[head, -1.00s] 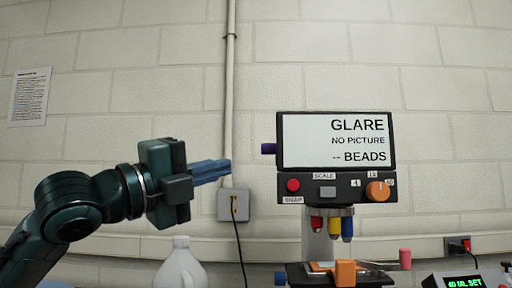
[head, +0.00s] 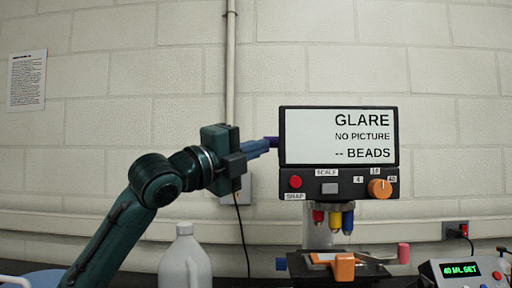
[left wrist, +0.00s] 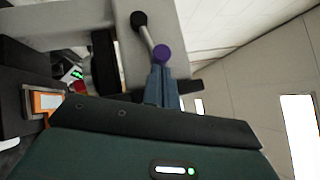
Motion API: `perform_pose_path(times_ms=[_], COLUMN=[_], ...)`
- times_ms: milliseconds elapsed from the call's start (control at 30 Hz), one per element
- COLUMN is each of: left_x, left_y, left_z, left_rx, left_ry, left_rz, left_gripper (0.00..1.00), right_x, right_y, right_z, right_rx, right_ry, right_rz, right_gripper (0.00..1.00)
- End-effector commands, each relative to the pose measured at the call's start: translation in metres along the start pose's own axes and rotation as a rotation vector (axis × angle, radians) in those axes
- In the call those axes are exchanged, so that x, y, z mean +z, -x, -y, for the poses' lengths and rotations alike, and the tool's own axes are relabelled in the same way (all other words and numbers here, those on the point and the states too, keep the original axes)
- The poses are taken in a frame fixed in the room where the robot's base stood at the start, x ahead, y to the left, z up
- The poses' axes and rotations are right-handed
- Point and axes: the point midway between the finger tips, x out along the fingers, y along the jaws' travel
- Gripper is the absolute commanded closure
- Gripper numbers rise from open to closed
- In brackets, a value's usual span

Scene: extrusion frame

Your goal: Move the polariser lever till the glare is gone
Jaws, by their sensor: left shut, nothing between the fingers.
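The microscope's screen (head: 310,135) reads GLARE, NO PICTURE and -- BEADS. A purple knob (head: 272,142) sticks out at the left side of the screen housing. In the left wrist view the purple knob (left wrist: 162,53) sits at the end of a silver lever (left wrist: 147,36) with a black pivot. My left gripper (head: 268,145) is shut with its blue fingers, empty, and its tips are at the purple knob. In the left wrist view the fingertips (left wrist: 161,72) are right by the knob; I cannot tell whether they touch. My right gripper is not in view.
Below the screen are a red button (head: 295,182), an orange dial (head: 380,188), coloured objectives (head: 334,220) and a stage with an orange clip (head: 344,267). A white jug (head: 185,258) stands at lower left. A device reading 40 ML SET (head: 461,269) stands at lower right.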

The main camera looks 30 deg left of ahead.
Motion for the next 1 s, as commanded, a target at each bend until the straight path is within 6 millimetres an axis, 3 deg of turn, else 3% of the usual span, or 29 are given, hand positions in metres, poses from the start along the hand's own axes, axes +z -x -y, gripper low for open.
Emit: perform_pose_path(times_ms=[500,1000], left_x=[0.010,0.010], left_y=[-0.010,-0.010], left_z=[0.015,0.011], left_rx=[0.075,0.091], left_ry=[0.070,0.091], left_rz=[0.001,0.001], left_gripper=[1.00,1.00], right_x=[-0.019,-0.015], right_y=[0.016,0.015], right_z=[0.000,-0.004], right_rx=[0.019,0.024], right_ry=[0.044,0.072], right_rz=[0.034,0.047], right_gripper=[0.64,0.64])
